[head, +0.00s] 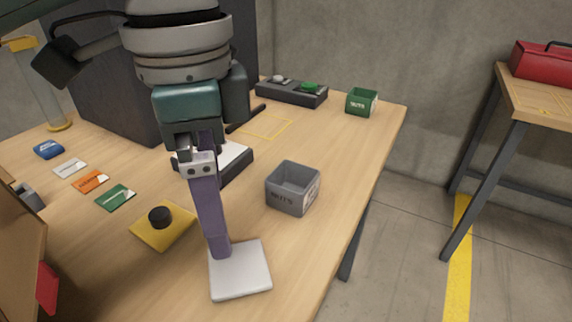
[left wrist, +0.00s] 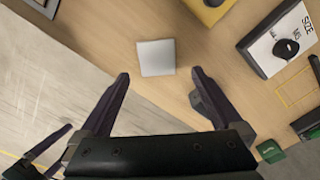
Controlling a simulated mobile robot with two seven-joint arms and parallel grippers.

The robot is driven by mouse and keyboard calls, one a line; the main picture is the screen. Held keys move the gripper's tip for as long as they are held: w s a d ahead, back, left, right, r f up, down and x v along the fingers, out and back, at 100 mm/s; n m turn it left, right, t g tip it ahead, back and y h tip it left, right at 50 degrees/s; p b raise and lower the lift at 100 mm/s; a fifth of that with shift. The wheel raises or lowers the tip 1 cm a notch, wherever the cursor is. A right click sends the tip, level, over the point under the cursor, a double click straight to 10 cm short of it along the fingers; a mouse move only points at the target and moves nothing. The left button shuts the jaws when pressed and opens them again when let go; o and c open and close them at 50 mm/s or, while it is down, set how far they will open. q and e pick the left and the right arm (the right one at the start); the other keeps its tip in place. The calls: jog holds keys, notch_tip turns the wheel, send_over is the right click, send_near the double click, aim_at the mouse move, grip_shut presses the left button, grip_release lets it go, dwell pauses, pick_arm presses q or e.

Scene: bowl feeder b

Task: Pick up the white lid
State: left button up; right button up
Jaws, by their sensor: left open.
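The white lid (head: 242,274) is a flat square plate lying on the wooden table near its front edge. In the left wrist view the lid (left wrist: 156,57) lies just beyond the fingertips, roughly between their lines. My left gripper (head: 220,250) points down, and its purple finger overlaps the lid's far-left corner in the head view. The other finger is hidden there. In the left wrist view both fingers of the gripper (left wrist: 160,80) are spread apart with nothing between them. I cannot tell the height of the tips above the lid.
A grey bin (head: 293,188) stands right of the gripper. A yellow block with a black knob (head: 161,222) is to its left. A dial box (head: 238,163) is partly hidden behind the gripper. Coloured cards (head: 90,182) lie left. A green bin (head: 361,102) stands far back.

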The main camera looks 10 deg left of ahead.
pick_arm(q)
send_over(231, 267)
jog(key=f+b, duration=0.1)
jog(key=f, duration=0.3)
jog(key=shift+a, duration=0.2)
jog(key=f, duration=0.2)
jog(key=f+b, duration=0.1)
jog(key=f, duration=0.2)
jog(key=shift+d+f, duration=0.2)
jog(key=shift+f, duration=0.15)
pick_arm(e)
jog(key=f, duration=0.2)
jog(key=shift+s+f, duration=0.35)
pick_arm(q)
jog(key=shift+c, duration=0.2)
jog(key=c, duration=1)
jog(key=shift+r, duration=0.15)
jog(key=shift+c, duration=0.2)
